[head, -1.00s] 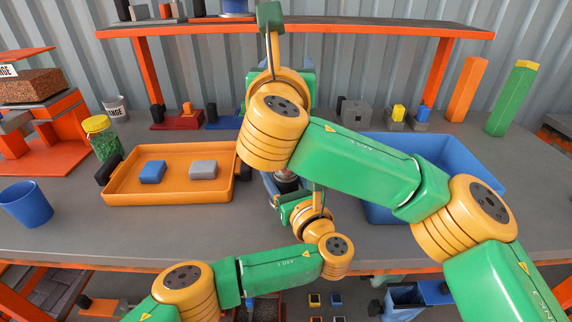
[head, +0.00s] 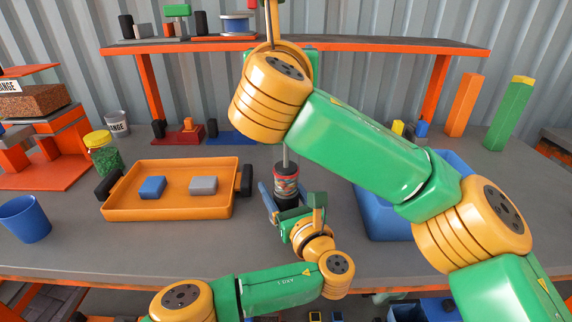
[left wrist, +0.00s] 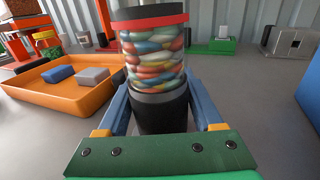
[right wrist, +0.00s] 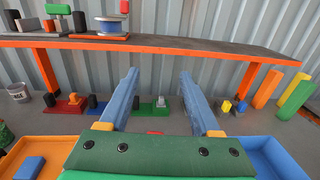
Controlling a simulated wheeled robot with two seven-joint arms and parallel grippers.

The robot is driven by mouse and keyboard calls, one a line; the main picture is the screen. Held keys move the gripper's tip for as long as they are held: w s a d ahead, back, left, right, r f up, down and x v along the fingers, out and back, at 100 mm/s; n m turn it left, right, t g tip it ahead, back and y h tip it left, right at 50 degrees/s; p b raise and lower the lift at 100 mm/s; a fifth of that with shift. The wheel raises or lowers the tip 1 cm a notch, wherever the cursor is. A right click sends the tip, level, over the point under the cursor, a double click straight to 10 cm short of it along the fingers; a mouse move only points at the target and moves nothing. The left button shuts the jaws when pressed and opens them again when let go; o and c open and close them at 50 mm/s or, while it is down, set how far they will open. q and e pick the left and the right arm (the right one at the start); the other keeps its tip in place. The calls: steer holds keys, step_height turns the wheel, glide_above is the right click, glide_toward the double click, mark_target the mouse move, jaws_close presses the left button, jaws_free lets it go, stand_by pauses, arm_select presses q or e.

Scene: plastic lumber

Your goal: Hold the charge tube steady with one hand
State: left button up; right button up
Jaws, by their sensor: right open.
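The charge tube (head: 286,182) stands upright on the table, clear with a red rim, a black base and colourful pellets inside. My right gripper (right wrist: 158,75) is open and empty, raised in front of the shelf. Its fingers are not visible in the head view.
An orange tray (head: 170,208) with a blue and a grey block lies left of the tube. A blue bin (head: 380,215) is to the right, partly behind my right arm. A raised shelf (head: 400,45) spans the back. A blue cup (head: 25,218) stands at the left.

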mark_target(291, 179)
arm_select(q)
steer(key=o, duration=0.3)
steer(key=shift+o, duration=0.2)
steer(key=v, duration=0.7)
steer(key=shift+s+d+r, duration=0.1)
steer(key=shift+s+d, duration=0.05)
steer(key=shift+s, duration=0.1)
step_height(291, 179, up, 7)
steer(key=p, duration=0.8)
steer(key=shift+f, duration=0.35)
